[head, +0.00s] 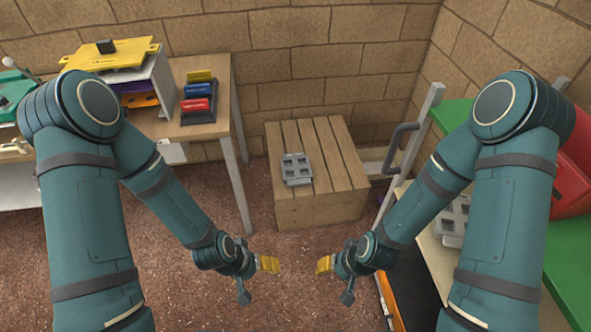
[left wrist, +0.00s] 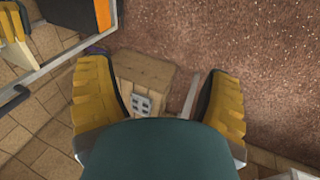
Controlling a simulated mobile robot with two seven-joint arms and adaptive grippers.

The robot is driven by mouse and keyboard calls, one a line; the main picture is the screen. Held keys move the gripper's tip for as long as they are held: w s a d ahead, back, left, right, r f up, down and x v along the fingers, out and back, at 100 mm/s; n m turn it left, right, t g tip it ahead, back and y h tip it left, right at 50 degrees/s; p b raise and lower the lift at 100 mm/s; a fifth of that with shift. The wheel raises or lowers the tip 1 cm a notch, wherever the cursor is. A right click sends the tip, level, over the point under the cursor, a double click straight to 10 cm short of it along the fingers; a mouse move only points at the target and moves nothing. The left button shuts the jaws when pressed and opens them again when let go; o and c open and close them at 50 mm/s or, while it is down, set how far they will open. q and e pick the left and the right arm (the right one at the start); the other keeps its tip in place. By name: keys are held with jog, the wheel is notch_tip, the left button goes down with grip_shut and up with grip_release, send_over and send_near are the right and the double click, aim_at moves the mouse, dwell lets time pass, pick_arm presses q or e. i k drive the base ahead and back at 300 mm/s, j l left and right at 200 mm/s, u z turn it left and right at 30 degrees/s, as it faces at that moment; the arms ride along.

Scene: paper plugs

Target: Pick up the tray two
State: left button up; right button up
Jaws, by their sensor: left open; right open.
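A grey tray (head: 297,169) with square openings lies flat on top of a wooden crate (head: 335,180), near its left side. In the left wrist view the tray (left wrist: 141,104) shows small on the crate (left wrist: 147,75), between my fingers. A second grey tray-like piece (head: 453,222) is on the shelf unit at the right, partly hidden by my right arm. I cannot tell which one is tray two. My left gripper (head: 268,264) is open and empty, in front of the crate and apart from it. My right gripper (head: 325,265) is open and empty, also in front of the crate.
A wooden table (head: 205,128) at the left holds a white shelf box, yellow and orange pieces and a dark holder (head: 198,110) with red and blue parts. A cart with a green top (head: 568,265) and a red bin (head: 573,170) stands at the right. The floor before the crate is clear.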

aim_at(296, 167)
jog(key=i+j+z, duration=0.1)
jog(key=z, duration=1.1)
jog(key=i+j+z, duration=0.15)
jog(key=j+z, duration=0.6)
jog(key=j, duration=0.15)
jog(key=j+z, duration=0.2)
jog(key=j, duration=1.3)
jog(key=i, duration=0.05)
